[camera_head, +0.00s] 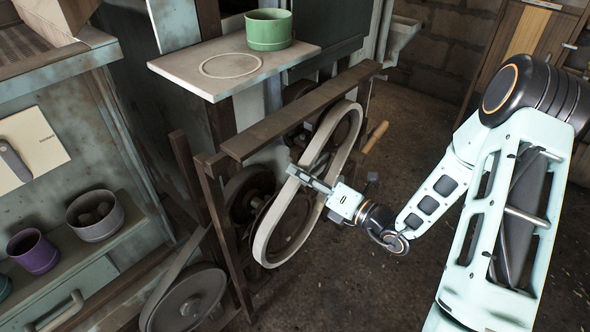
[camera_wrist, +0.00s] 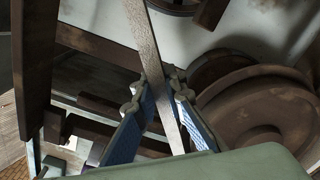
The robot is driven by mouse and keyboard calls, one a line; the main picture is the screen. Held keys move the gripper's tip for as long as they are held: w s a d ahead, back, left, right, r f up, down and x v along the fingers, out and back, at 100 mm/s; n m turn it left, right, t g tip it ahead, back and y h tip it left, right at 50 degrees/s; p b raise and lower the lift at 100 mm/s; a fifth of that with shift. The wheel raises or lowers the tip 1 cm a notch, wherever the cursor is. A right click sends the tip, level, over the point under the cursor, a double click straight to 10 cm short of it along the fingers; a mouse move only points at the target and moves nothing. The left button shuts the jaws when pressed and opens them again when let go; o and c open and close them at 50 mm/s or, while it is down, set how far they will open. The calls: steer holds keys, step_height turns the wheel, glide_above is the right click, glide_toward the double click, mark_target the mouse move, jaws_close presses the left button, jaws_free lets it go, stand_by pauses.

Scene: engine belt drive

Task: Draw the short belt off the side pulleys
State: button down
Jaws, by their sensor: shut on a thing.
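The short belt (camera_head: 268,236) is a pale, long loop slanting across the right side of the engine in the head view. The upper side pulley (camera_head: 343,130) and the lower side pulley (camera_head: 288,222) show within its outline. I cannot tell whether the belt still touches their rims. In the wrist view, a strip of the belt (camera_wrist: 146,38) runs down between the two blue fingers of my gripper (camera_wrist: 158,88), and a brown pulley (camera_wrist: 255,115) is at the right.
A brown wooden frame (camera_head: 300,112) stands around the pulleys, with a beam above. A shelf (camera_head: 215,78) holds a green pot (camera_head: 269,30). Another belted wheel (camera_head: 187,302) is at lower left. A wooden handle (camera_head: 375,137) sticks out at right. The floor at right is open.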

steer(key=p+v, duration=0.1)
steer(key=v, duration=0.7)
steer(key=shift+p, duration=0.3)
stand_by(0.4)
steer(key=p+v, duration=0.1)
steer(key=v, duration=0.8)
stand_by(0.3)
stand_by(0.4)
steer(key=w+d+r+p, duration=0.1)
steer(key=w+d+r, duration=0.1)
steer(key=w+r, duration=0.6)
step_height(320, 180, up, 18)
steer(key=m+t+h+p, duration=0.4)
steer(key=h+p, duration=0.1)
steer(key=p, duration=2)
steer(key=shift+r+m+t, duration=0.15)
steer(key=shift+m+t, duration=0.15)
steer(key=shift+t, duration=0.1)
